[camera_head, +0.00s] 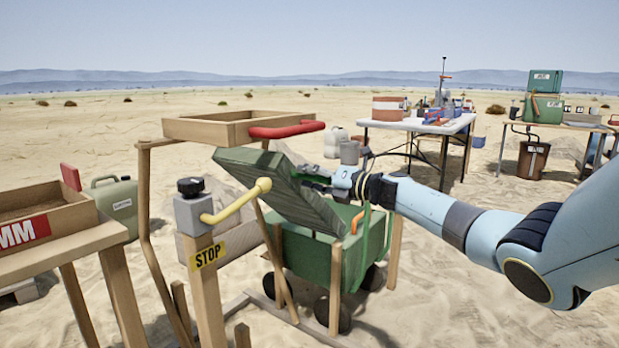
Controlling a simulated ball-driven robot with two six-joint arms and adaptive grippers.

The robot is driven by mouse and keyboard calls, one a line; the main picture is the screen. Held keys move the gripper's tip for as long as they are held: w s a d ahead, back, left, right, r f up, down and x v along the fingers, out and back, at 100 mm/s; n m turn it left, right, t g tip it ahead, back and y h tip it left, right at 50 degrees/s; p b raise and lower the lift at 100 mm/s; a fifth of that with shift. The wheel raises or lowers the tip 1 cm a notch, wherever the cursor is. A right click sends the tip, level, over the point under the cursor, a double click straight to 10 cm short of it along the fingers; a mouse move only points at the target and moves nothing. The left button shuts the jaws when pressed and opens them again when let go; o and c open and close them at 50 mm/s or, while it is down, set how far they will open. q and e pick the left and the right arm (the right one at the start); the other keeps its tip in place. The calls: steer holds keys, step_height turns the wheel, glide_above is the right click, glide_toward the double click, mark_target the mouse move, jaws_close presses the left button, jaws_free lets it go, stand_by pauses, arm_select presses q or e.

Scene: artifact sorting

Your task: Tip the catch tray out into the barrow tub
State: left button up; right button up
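The catch tray appears to be the green wooden tray (285,195), steeply tilted, its upper end at the left and its lower end at the right. Its underside faces me, so its inside is hidden. Below it is the green barrow tub (310,252) on dark wheels, among wooden legs. The tray's lower end is over the tub. My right gripper (318,180) is at the tray's far right edge, partly hidden behind it. I cannot tell whether its fingers are closed on the tray. My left gripper is not in view.
A wooden sieve frame (205,130) with a red handle (287,129) stands above and left. A post with a yellow lever (237,202) and STOP label (207,256) stands in front. A wooden table (75,240) is at the left; other tables stand behind. Open sand lies between.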

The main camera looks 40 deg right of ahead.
steer(key=shift+d+r, duration=0.15)
steer(key=shift+d, duration=0.45)
steer(key=shift+s+d, duration=0.1)
steer(key=shift+s, duration=0.15)
steer(key=v, duration=1.1)
steer(key=shift+s+h, duration=0.2)
steer(key=shift+h, duration=0.1)
stand_by(0.5)
